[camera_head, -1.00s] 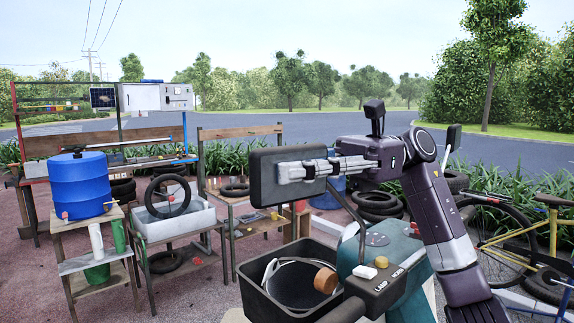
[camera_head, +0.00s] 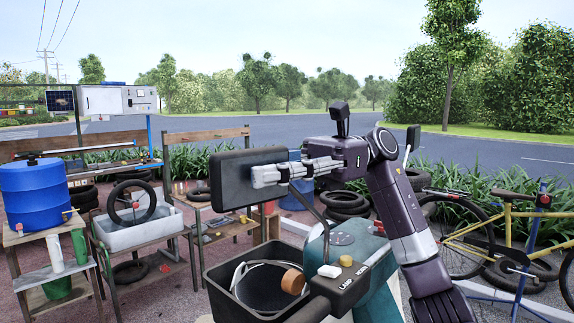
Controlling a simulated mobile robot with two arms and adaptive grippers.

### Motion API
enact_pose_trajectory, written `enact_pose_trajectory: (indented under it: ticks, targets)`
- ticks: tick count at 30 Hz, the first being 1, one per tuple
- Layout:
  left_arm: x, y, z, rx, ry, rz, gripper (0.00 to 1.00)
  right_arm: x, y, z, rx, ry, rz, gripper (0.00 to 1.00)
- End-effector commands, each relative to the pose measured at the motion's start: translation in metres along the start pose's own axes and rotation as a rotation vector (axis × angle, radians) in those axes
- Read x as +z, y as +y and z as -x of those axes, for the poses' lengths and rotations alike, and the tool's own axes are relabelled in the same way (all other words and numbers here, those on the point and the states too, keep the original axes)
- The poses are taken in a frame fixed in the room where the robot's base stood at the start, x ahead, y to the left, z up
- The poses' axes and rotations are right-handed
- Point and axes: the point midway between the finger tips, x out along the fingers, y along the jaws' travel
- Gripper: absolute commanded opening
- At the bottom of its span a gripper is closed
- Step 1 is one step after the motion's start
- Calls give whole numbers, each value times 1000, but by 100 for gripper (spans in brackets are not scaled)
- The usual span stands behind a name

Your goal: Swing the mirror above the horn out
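The mirror (camera_head: 229,183) is a dark rounded rectangle on a bent stalk, left of centre, above the console with the LAMP and HORN labels (camera_head: 362,279). My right gripper (camera_head: 262,176) comes in from the right with its pale fingers lying across the right part of the mirror. The fingers look straight and close together, but whether they are shut or touch the mirror is unclear. They hide part of its right side. My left gripper is not in view.
A black bin (camera_head: 221,281) with a bucket and an orange-brown roll stands below the mirror. A white button and a yellow knob (camera_head: 346,260) are on the console. A yellow bicycle (camera_head: 475,235) stands at right, with tyres (camera_head: 345,203) behind the cart.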

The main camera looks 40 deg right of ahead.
Motion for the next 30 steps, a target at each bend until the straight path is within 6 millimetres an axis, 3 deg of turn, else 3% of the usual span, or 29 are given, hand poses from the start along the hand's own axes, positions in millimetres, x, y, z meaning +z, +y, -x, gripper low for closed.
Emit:
enact_pose_trajectory:
  ticks: [9, 15, 21, 30]
  targets:
    - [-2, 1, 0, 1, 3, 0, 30, 2, 0, 66, -4, -4, 0, 33]
    - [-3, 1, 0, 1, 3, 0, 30, 1, 0, 94, -2, -3, 0, 33]
    - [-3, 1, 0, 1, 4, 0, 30, 0, 0, 106, 0, 0, 1, 33]
    - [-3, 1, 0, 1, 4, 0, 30, 0, 0, 107, 0, 0, 1, 33]
